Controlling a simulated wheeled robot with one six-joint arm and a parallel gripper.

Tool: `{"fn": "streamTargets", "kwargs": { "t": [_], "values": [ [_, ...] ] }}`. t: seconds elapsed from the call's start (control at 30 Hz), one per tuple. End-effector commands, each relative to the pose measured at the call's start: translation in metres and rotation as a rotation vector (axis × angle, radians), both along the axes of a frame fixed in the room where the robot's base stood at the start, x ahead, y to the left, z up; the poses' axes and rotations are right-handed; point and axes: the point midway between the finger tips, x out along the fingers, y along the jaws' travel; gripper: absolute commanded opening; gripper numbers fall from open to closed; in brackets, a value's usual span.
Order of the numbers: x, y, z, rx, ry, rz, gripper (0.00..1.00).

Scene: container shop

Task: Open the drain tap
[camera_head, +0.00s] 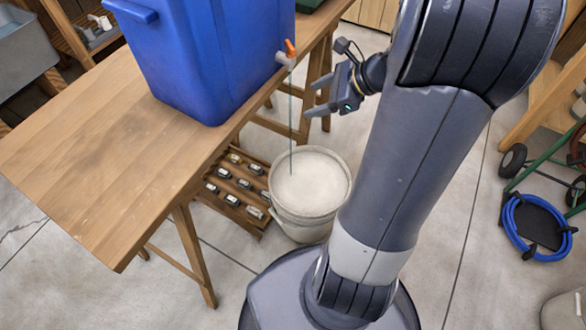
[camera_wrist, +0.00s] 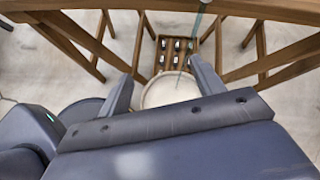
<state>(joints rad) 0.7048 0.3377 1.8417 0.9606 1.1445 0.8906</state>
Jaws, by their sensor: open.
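The blue tub (camera_head: 215,60) stands on the wooden table and has a small drain tap (camera_head: 284,58) low on its right side. The tap has a pale body and an orange handle (camera_head: 290,47), which points upward. A thin blue-green line, like a stream of water (camera_head: 291,125), runs straight down from the tap into the white bucket (camera_head: 283,219) on the floor. My gripper (camera_head: 315,97) is open and empty, to the right of and below the tap, apart from it. In the wrist view, my open gripper (camera_wrist: 162,82) shows above the bucket (camera_wrist: 170,88); the tap is not in view there.
The wooden table (camera_head: 80,150) has bare space at its left. A low wooden rack (camera_head: 229,190) with several small items lies beside the bucket. A green hand truck with a coiled blue hose (camera_head: 520,245) stands at the right. A grey basin (camera_head: 25,55) is at the upper left.

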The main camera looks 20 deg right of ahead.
Motion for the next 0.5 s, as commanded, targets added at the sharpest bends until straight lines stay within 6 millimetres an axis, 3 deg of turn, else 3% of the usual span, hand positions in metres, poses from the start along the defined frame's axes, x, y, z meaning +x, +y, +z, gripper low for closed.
{"fn": "streamTargets", "kwargs": {
  "t": [0.5],
  "values": [
    [-0.005,0.031,-0.104,-0.313,0.047,0.427,0.64]
  ]
}}
